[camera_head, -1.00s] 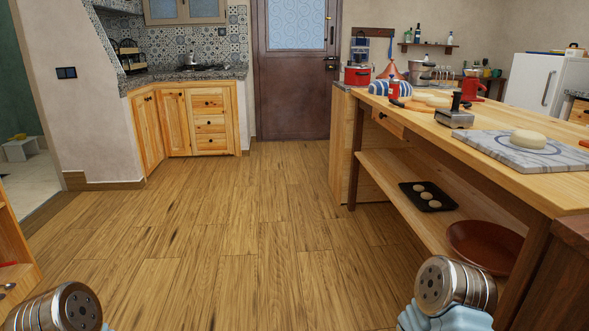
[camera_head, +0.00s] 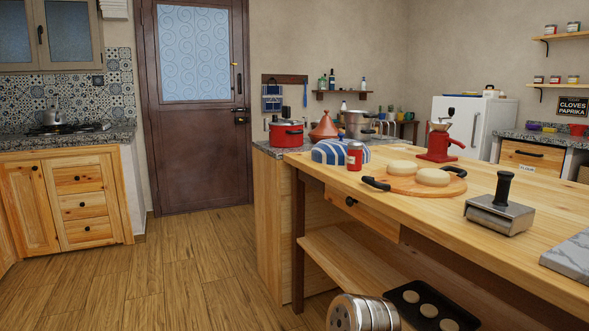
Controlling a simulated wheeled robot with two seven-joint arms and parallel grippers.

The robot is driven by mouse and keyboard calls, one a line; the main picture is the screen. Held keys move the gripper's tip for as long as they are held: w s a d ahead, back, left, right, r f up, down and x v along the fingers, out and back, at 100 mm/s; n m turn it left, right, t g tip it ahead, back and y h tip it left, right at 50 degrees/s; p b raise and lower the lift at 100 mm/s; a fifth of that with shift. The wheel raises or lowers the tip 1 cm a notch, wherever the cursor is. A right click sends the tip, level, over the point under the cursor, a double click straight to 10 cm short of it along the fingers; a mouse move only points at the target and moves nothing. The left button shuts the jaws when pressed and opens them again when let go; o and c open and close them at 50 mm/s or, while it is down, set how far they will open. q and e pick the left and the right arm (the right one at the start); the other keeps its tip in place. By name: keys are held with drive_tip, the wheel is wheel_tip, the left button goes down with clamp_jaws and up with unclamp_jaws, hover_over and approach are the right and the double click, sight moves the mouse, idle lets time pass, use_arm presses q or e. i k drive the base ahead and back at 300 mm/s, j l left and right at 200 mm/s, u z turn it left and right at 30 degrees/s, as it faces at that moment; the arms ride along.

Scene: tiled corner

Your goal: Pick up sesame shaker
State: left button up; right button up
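A small red shaker (camera_head: 355,158) with a pale label stands upright on the wooden worktable (camera_head: 545,215), near its far left end. The label is too small to read, so I cannot tell for sure that it is the sesame shaker. It stands just in front of a blue-and-white striped cloth bundle (camera_head: 330,151) and left of a round board (camera_head: 405,185) with bread. Part of my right arm shows at the bottom edge, below the table's height. Neither of my grippers is in view.
A metal press (camera_head: 500,212) and a marble slab (camera_head: 572,255) are on the near part of the table. A red grinder (camera_head: 438,146) stands behind the board. A dark tray (camera_head: 432,308) lies on the lower shelf. The floor on the left is clear.

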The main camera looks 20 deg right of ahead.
sight(355, 148)
drive_tip(key=i+j, duration=0.1)
drive_tip(key=i, duration=0.95)
drive_tip(key=i+j, duration=0.1)
drive_tip(key=i, duration=1)
drive_tip(key=j+u, duration=0.05)
